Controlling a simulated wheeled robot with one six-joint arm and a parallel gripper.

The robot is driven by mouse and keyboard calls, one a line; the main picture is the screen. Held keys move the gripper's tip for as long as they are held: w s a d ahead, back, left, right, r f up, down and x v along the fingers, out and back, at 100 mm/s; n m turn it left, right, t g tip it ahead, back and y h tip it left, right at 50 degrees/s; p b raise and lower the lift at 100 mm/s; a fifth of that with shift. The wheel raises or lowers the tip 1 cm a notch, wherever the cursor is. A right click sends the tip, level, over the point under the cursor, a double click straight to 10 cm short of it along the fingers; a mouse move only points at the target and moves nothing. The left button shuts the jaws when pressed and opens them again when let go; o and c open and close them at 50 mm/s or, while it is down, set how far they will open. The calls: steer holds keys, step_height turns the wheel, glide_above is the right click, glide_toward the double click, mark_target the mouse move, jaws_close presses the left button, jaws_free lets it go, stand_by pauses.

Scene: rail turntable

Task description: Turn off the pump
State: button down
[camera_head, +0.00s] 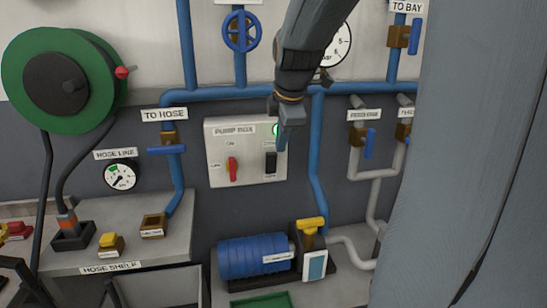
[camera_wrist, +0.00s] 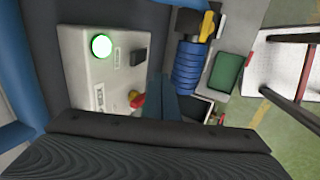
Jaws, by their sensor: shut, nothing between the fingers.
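The white pump box (camera_head: 250,178) is on the wall in the middle of the head view. It has a red handle (camera_head: 233,168) at lower left, a black switch (camera_head: 270,162) at right and a lit green lamp (camera_head: 276,129) at upper right. In the wrist view the box appears turned, with its green lamp (camera_wrist: 101,45), black switch (camera_wrist: 137,57) and red handle (camera_wrist: 137,99). The blue pump (camera_head: 245,257) stands below.
Blue pipes (camera_head: 230,93) run above and right of the box. A hose shelf (camera_head: 150,250) with yellow and brown fittings is at lower left, below a gauge (camera_head: 122,177). A green hose reel (camera_head: 95,70) hangs at left. A large grey surface fills the right side.

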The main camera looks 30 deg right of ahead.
mark_target(272, 161)
steer(key=w+d+f+p, duration=0.2)
steer(key=w+f+p, duration=0.2)
steer(key=w+f, duration=0.4)
steer(key=shift+d, duration=0.15)
stand_by(0.5)
steer(key=shift+f, duration=0.1)
steer(key=shift+w+d+r, duration=0.1)
steer(key=shift+w+r, duration=0.1)
steer(key=shift+w, duration=0.3)
steer(key=shift+r, duration=0.1)
